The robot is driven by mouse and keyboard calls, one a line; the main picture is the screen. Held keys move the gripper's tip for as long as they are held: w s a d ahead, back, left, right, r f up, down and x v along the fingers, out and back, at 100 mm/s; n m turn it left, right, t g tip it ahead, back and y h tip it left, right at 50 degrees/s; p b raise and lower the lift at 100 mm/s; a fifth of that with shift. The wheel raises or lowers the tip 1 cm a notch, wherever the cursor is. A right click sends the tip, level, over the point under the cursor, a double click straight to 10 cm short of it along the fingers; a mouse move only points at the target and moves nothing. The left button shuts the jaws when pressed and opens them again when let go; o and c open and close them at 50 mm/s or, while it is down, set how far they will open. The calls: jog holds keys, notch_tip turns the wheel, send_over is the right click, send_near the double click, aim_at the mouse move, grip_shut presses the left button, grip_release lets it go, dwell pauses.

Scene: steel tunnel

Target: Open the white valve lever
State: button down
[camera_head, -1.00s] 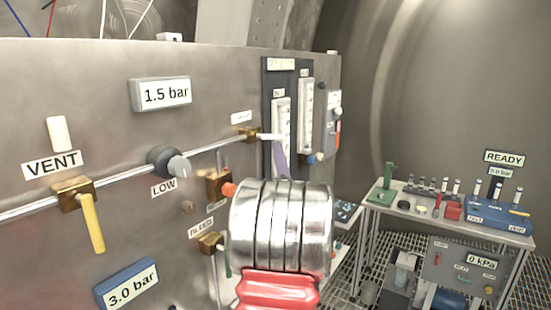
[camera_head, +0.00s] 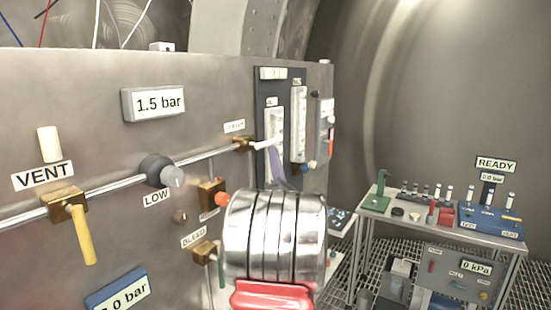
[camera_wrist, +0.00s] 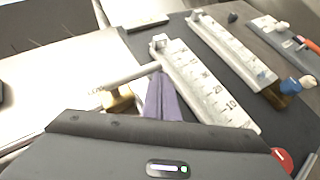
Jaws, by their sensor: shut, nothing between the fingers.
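The white valve lever (camera_head: 267,144) sticks out to the right from a brass valve body (camera_head: 243,142) on the pipe. It slopes slightly up to the right, roughly in line with the pipe. It also shows in the wrist view as a pale rod (camera_wrist: 132,76) above its brass body (camera_wrist: 118,100). My gripper (camera_head: 272,151) has purple fingers, shut and empty, just below the lever's outer part. In the wrist view the fingertips (camera_wrist: 160,78) are right by the lever's end. I cannot tell whether they touch it.
Behind the fingers are a dark panel with white scale gauges (camera_head: 298,125). A grey knob marked LOW (camera_head: 162,171), an orange-red knob (camera_head: 221,199) and a yellow VENT lever (camera_head: 83,235) sit to the left. A bench (camera_head: 440,228) with small instruments stands farther right.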

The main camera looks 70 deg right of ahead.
jog(key=s+a+f, duration=0.1)
jog(key=s+f, duration=0.3)
jog(key=f, duration=0.8)
jog(key=shift+s+f, duration=0.15)
jog(key=shift+s, duration=0.2)
jog(key=shift+a, duration=0.15)
